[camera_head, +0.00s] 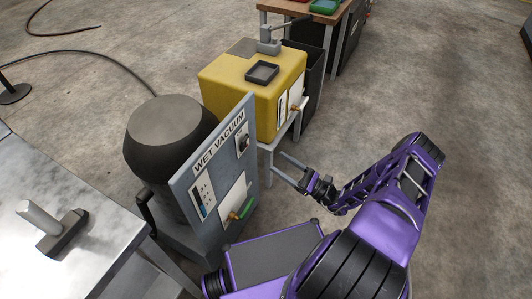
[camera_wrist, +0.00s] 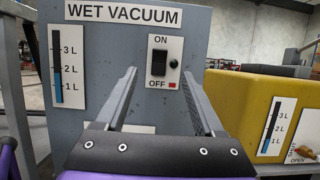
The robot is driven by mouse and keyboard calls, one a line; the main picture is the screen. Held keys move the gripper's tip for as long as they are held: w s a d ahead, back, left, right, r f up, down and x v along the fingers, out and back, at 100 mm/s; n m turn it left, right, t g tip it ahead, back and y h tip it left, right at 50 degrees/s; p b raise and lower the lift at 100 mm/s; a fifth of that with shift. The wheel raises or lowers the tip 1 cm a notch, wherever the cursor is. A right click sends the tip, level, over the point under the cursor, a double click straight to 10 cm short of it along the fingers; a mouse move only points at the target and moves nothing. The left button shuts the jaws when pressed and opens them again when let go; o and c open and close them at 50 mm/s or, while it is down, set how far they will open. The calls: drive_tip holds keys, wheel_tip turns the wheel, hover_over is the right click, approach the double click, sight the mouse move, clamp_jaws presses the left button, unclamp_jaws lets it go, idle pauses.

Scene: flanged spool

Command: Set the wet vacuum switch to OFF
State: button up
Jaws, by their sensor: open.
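The wet vacuum is a dark drum (camera_head: 170,130) behind an upright grey panel (camera_head: 184,184) lettered WET VACUUM. Its black rocker switch (camera_wrist: 159,62) sits on a white plate, with ON above and OFF below; it also shows in the head view (camera_head: 242,142). A dark round lamp (camera_wrist: 173,62) is beside the rocker, and a small red mark (camera_wrist: 172,86) is beside OFF. I cannot tell which way the rocker is tipped. My gripper (camera_head: 278,161) is open and empty, in front and to the right of the panel. In the wrist view its fingers frame the switch without visibly touching it.
A yellow tank (camera_head: 230,85) on a stand is just behind the panel, with a gauge and brass valve. A green-handled valve (camera_head: 240,215) is low on the grey panel. A metal table (camera_head: 75,250) stands at left. Open floor (camera_head: 400,90) lies to the right.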

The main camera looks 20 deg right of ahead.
drive_tip(key=v, duration=0.5)
idle(0.4)
